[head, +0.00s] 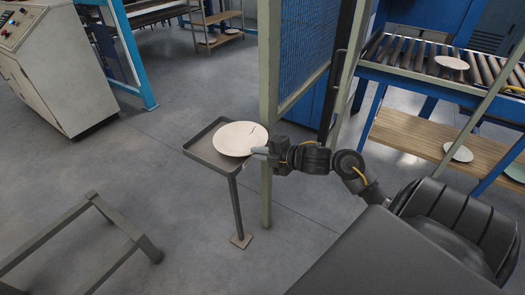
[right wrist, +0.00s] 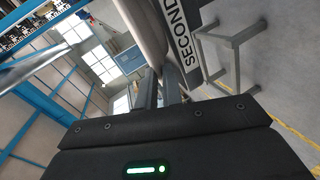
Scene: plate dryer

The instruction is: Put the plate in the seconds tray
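A round cream plate (head: 236,141) with a short dark mark near its far right edge is over the dark square seconds tray (head: 197,147), which stands on a single post. The plate covers much of the tray's right part; I cannot tell whether it touches the tray floor. My right gripper (head: 260,152) is at the plate's right edge. In the right wrist view, the fingers (right wrist: 159,92) are close together on the rim of the plate (right wrist: 148,30). The tray's side, with the lettering "SECOND" (right wrist: 184,45), is beside them. My left gripper is not in view.
A green-grey post (head: 268,70) with a blue mesh panel (head: 304,45) stands just behind the tray. A roller conveyor (head: 410,55) with a plate and a wooden shelf below is at right. A metal frame (head: 120,220) stands at lower left. Floor left of the tray is clear.

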